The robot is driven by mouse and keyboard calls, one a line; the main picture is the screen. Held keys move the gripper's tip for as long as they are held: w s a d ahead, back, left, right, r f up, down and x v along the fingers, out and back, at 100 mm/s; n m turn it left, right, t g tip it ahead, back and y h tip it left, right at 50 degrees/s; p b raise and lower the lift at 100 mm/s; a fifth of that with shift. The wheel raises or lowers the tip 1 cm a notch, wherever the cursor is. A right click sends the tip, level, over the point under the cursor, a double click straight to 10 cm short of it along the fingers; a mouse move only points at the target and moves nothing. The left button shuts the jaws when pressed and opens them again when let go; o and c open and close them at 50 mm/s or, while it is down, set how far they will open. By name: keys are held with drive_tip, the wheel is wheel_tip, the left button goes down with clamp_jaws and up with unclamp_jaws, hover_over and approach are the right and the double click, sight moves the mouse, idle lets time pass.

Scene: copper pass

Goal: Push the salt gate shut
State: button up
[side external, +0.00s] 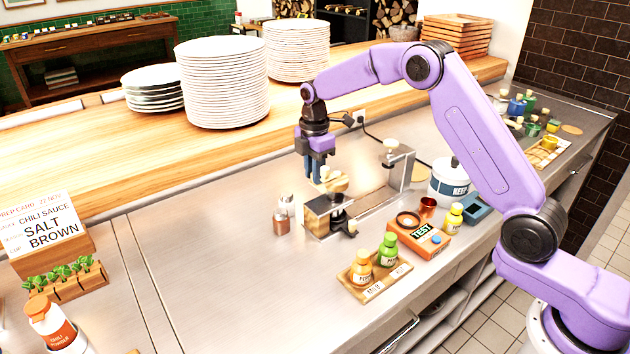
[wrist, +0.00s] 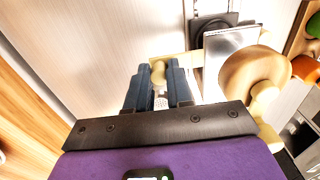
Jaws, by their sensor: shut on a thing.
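A metal fixture (side external: 322,215) with cream parts stands on the steel counter; I take it for the salt gate, but its label does not show. My gripper (side external: 317,180) points down over its left end. In the wrist view, the blue fingers of my gripper (wrist: 158,85) are closed about a small cream knob (wrist: 158,70) on a pale bar. A bigger round cream piece (wrist: 250,78) and a bright metal plate (wrist: 228,50) are right of the fingers. The fingers hide part of the knob, and I cannot tell how far the gate is open.
An orange TEST box (side external: 420,238), a bottle tray (side external: 376,284) and a white KEEP tub (side external: 449,182) are to the right. Plate stacks (side external: 222,85) stand behind. The counter's left middle is clear.

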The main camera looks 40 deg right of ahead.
drive_tip(key=shift+s, duration=0.5)
drive_tip(key=o, duration=0.6)
drive_tip(key=shift+r, duration=3)
